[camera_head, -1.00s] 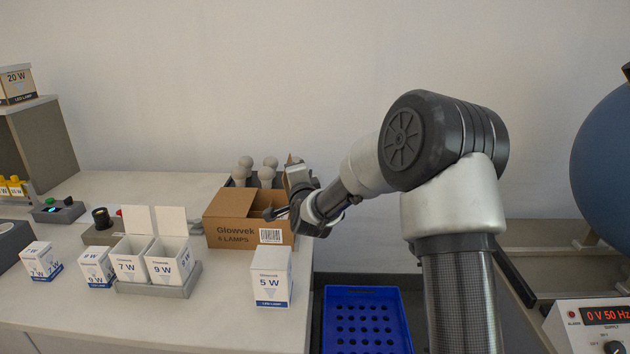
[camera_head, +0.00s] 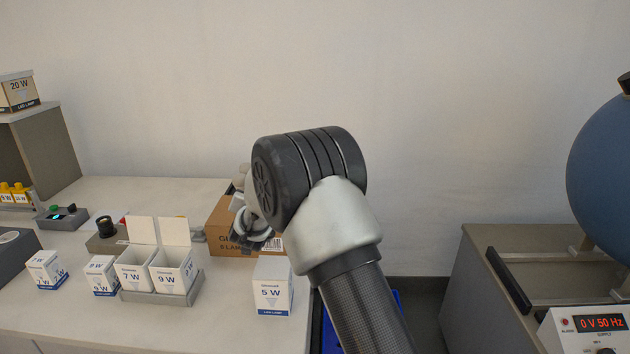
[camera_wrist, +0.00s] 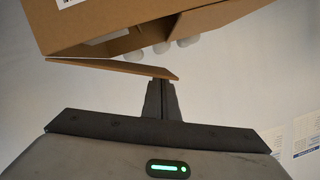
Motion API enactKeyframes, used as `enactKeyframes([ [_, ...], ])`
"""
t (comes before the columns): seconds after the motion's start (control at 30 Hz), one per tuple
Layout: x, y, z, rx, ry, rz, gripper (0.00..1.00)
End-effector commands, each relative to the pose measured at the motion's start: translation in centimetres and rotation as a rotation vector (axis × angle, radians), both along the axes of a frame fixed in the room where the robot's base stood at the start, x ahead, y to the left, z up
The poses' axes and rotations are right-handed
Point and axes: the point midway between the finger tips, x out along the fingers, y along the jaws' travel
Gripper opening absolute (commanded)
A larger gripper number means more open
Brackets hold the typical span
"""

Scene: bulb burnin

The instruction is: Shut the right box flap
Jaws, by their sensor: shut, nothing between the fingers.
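The brown cardboard lamp box (camera_head: 222,222) stands on the bench, its right part and top hidden behind my arm in the head view. In the wrist view the box (camera_wrist: 120,22) fills the top, with an opening along its edge. A brown flap (camera_wrist: 120,68) sticks out from it, standing open. I cannot tell for sure which flap it is. My gripper (camera_wrist: 161,88) is shut and empty, its fingertips right by the flap's free end. I cannot tell whether they touch it. In the head view the fingers are not clear.
A white 5 W carton (camera_head: 272,286) stands in front of the box. A grey tray (camera_head: 165,297) with two open cartons is to the left. A blue crate (camera_head: 329,335) sits low on the right, mostly behind my arm.

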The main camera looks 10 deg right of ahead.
Motion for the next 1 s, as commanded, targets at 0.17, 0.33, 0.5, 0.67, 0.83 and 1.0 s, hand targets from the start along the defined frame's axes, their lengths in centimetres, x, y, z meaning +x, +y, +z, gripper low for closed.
enactKeyframes([
  [0.17,0.1,1.1,-1.4,-0.154,0.03,0.002,0.0],
  [0.33,0.3,1.6,-2.8,-0.276,0.053,0.002,0.0],
  [0.5,0.3,1.7,-3.8,-0.317,0.062,0.0,0.0],
  [0.67,0.4,1.9,-4.4,-0.315,0.061,0.0,0.0],
  [0.83,0.4,1.9,-4.7,-0.313,0.061,-0.001,0.0],
  [1.0,0.4,1.9,-4.8,-0.313,0.062,0.0,0.0],
])
